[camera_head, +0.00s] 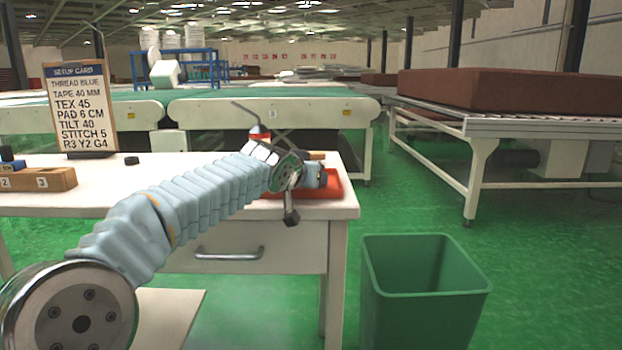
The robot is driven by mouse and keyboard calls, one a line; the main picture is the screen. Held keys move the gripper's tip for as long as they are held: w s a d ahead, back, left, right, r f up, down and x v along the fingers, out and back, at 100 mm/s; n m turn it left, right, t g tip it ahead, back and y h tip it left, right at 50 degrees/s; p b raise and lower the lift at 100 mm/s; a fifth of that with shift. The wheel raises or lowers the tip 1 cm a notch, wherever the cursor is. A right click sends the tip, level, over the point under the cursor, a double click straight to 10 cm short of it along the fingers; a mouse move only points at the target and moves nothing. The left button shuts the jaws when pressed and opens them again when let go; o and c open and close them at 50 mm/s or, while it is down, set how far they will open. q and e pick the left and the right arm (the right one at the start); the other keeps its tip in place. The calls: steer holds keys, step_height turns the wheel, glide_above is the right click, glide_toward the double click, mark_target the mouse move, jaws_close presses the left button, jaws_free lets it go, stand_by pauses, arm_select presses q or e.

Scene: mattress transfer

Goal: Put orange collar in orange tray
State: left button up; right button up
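The orange tray (334,187) lies at the right end of the white table, its near and right rim showing. My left arm, in a pale blue sleeve, reaches across the table from the left. My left gripper (304,192) is over the tray and hides much of it. A dark finger-like part hangs down at the tray's front edge. The fingers are too small and turned away to tell whether they are open or hold anything. I cannot make out an orange collar; it may be hidden behind the gripper or arm. My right gripper is not in view.
A setup card (84,108) stands at the table's back left, near a numbered wooden block (38,180). A red-and-white object with a thin spout (259,133) shows behind my wrist. A green bin (424,290) stands on the floor right of the table. A conveyor (270,112) runs behind.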

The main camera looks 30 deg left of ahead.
arm_select(q)
steer(key=shift+f, duration=0.4)
